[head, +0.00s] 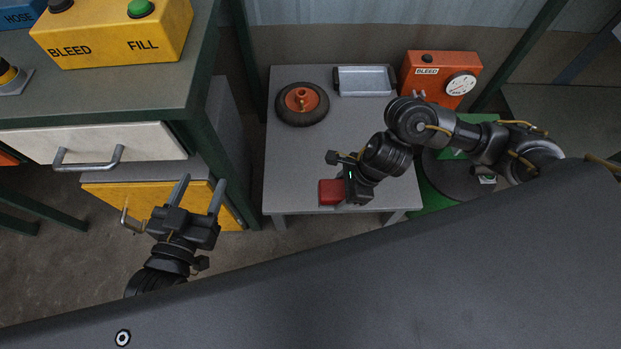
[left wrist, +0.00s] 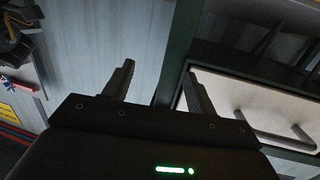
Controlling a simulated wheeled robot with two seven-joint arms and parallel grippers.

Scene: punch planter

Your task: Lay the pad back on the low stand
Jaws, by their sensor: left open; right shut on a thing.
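A red block (head: 330,192), which I take for the pad, is at the front of a low grey stand (head: 290,160) in the head view. My right gripper (head: 342,180) is shut on it, coming in from the right. I cannot tell whether the block touches the stand's top or hangs just above it. My left gripper (head: 201,184) is open and empty, in front of the yellow drawer to the left of the stand. Its two spread fingers also show in the left wrist view (left wrist: 157,82), with nothing between them.
A wheel (head: 302,104), a metal tray (head: 364,80) and an orange gauge box (head: 437,76) sit toward the back. The stand's middle is bare. A workbench (head: 120,100) with a white drawer (head: 90,143) and a yellow drawer (head: 165,200) stands left. A dark round thing (head: 440,178) lies right.

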